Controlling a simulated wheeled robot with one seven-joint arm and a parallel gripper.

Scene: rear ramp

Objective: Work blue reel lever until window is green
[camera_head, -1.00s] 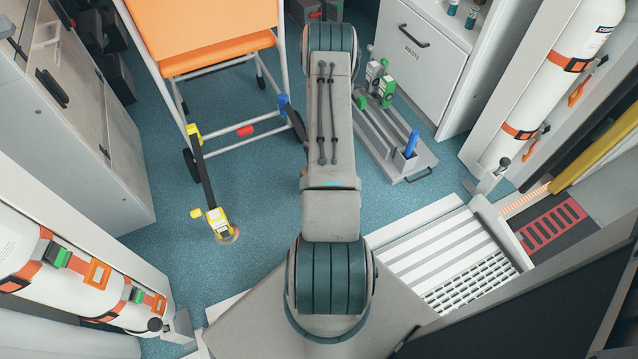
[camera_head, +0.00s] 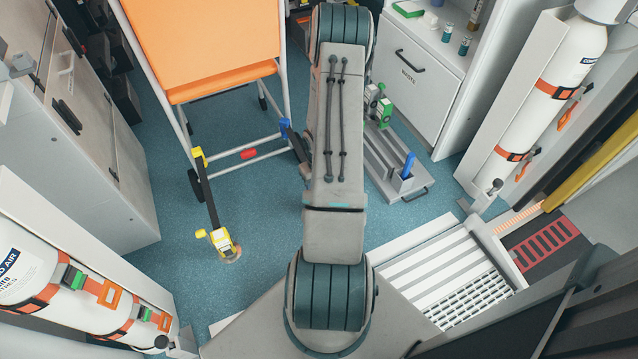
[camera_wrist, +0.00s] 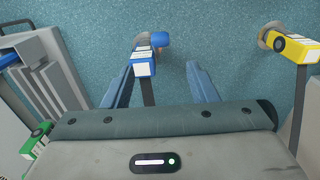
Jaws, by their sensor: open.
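The blue reel (camera_wrist: 145,62) shows in the wrist view on the floor, with a blue lever (camera_wrist: 160,39) at its far right side and a dark strap running from it under my gripper. My gripper (camera_wrist: 160,72) is open, its two blue-grey fingers left and right of the reel in the picture; I see no contact. The window's colour cannot be made out. In the head view my arm hides this reel; a blue strap end (camera_head: 285,128) shows on the orange chair frame (camera_head: 262,147).
A yellow reel (camera_head: 224,243) stands on the floor left of my arm; it also shows in the wrist view (camera_wrist: 292,45). A grey floor rack (camera_head: 390,178) with a blue handle (camera_head: 408,165) is at right. Gas cylinders (camera_head: 525,130) line the side.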

